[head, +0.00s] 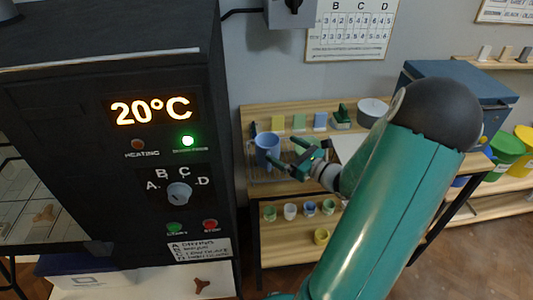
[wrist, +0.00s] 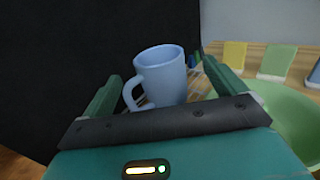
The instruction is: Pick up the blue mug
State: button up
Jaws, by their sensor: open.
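The blue mug (head: 267,148) stands upright on a wire rack at the left end of the wooden table. In the wrist view the mug (wrist: 163,78) is ahead of my gripper, with its handle towards the left finger. My gripper (head: 283,153) is open and empty, with its fingertips just right of the mug in the head view. In the wrist view the fingers of my gripper (wrist: 162,72) lie to the left and right of the mug. The mug's lower part is partly hidden by the gripper body, and I cannot tell whether a finger touches it.
The black kiln (head: 120,70) rises close on the left. A green bowl (wrist: 285,120) is close to the right finger. Coloured tiles (head: 299,122) stand behind the mug. A blue box (head: 465,85) is at the right. Small cups (head: 290,211) stand on the shelf below.

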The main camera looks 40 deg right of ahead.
aim_at(269, 141)
jog(key=shift+w+a+r, duration=0.1)
jog(key=shift+w+a, duration=0.1)
jog(key=shift+w, duration=0.9)
jog(key=shift+w+a+f, duration=0.1)
jog(key=shift+w+a, duration=0.05)
jog(key=shift+w, duration=0.95)
jog(key=shift+w+a+r, duration=0.1)
jog(key=shift+w+a, duration=0.1)
jog(key=shift+w, duration=0.9)
jog(key=c, duration=1.6)
